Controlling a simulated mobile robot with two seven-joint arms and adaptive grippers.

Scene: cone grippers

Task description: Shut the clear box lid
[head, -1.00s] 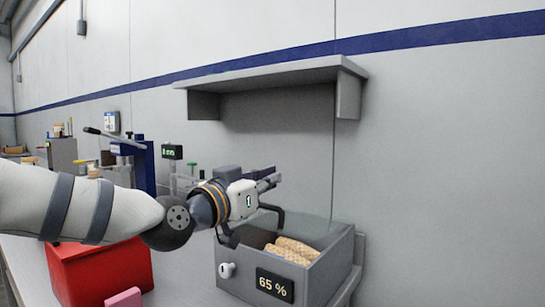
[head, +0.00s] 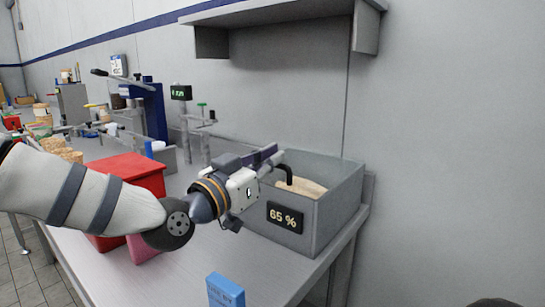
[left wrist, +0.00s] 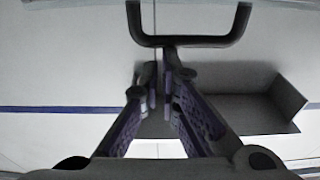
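A grey box (head: 345,205) with a "65 %" display on its front stands on the bench. Tan contents show inside it. The clear lid itself is hard to make out in the head view. A dark bar handle (head: 288,171) shows by the box's back left. It also appears as a U-shaped dark handle (left wrist: 190,41) at the top of the left wrist view. My left gripper (head: 268,158) is at the box's left side, its fingers slightly apart. Their tips (left wrist: 160,75) reach close to the handle; contact is unclear. My right gripper is out of view.
A red bin (head: 125,168) and a pink block (head: 143,248) stand left, beneath my left arm. A blue block (head: 225,290) is at the front. A wall shelf (head: 285,12) hangs above the box. A blue stand (head: 152,110) is behind.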

